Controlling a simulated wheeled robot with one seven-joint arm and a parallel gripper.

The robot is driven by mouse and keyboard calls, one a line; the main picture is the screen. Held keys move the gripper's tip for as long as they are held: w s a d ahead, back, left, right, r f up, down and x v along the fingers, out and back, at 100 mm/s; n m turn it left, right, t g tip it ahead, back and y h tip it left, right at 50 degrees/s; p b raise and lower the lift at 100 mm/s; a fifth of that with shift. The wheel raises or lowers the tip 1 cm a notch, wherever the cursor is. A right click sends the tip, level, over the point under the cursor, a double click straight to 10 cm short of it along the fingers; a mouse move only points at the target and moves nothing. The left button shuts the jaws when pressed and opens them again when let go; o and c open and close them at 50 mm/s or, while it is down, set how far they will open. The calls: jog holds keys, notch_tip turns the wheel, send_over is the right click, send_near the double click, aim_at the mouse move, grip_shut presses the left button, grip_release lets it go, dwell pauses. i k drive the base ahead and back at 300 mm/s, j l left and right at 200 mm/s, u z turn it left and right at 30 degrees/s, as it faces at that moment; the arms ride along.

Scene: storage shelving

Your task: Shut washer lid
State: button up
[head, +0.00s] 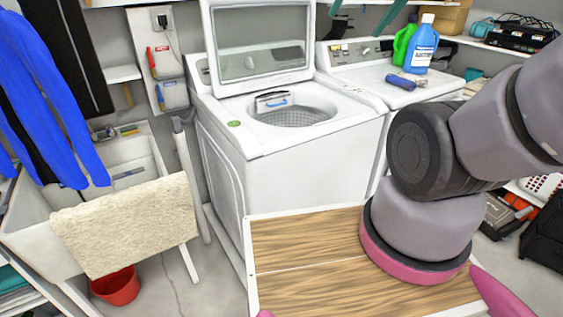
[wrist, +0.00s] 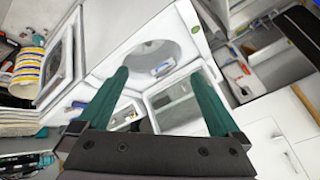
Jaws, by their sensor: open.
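The white washer (head: 310,165) stands in the middle of the head view with its round tub opening uncovered. Its lid (head: 221,45), a white frame around a grey window, stands upright at the back of the opening. In the wrist view the washer top appears turned around, with the tub opening (wrist: 148,55) above the lid (wrist: 178,103). My gripper (wrist: 160,75) is open with its two green fingers wide apart and nothing between them. The lid and opening show between the fingers, apparently beyond them.
A second white machine (head: 365,85) stands to the right, with a blue bottle (head: 420,50) and a green bottle (head: 404,42) on top. A sink (head: 30,225) with a draped towel (head: 125,225) is at left, above a red bucket (head: 117,287). Blue clothing (head: 50,100) hangs there.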

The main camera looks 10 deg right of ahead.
aim_at(221, 89)
jog(key=k+j+z, duration=0.25)
jog(key=k+j, duration=0.15)
jog(key=j, duration=0.15)
jog(key=i+j+u, duration=0.15)
jog(key=i+j, duration=0.25)
jog(key=j, duration=0.2)
jog(key=i+j+u, duration=0.15)
jog(key=i+j, duration=0.3)
jog(key=j, duration=0.1)
